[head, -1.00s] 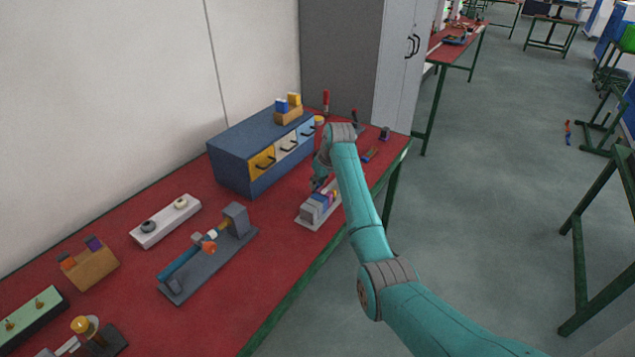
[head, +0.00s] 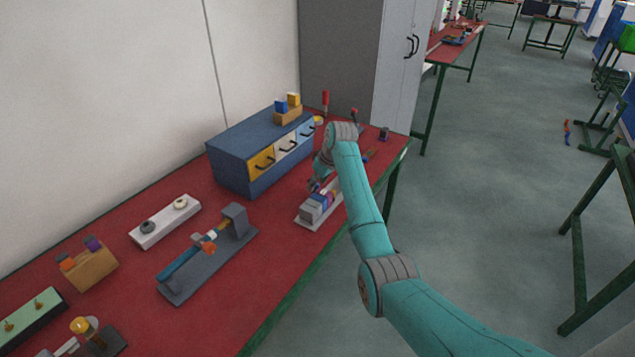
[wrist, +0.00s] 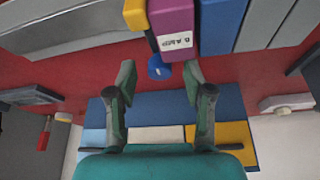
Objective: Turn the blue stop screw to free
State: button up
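The blue stop screw (wrist: 158,68) is a small blue knob in the wrist view, below a purple block (wrist: 173,18) with a white label. My gripper (wrist: 158,78) is open, with one fingertip on each side of the screw. Gaps show between the screw and both fingers, and I cannot tell whether they are at the same depth. In the head view my gripper (head: 317,183) is at the far end of the grey block row (head: 312,211) with coloured sections. The screw is too small or hidden there.
A blue drawer cabinet (head: 228,166) stands just behind my gripper and shows below it in the wrist view. A grey fixture with a blue rod (head: 180,266) lies nearer on the red table. Bare red tabletop (head: 262,283) lies along the front edge.

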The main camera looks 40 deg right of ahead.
jog(key=v, duration=1.2)
dwell(0.5)
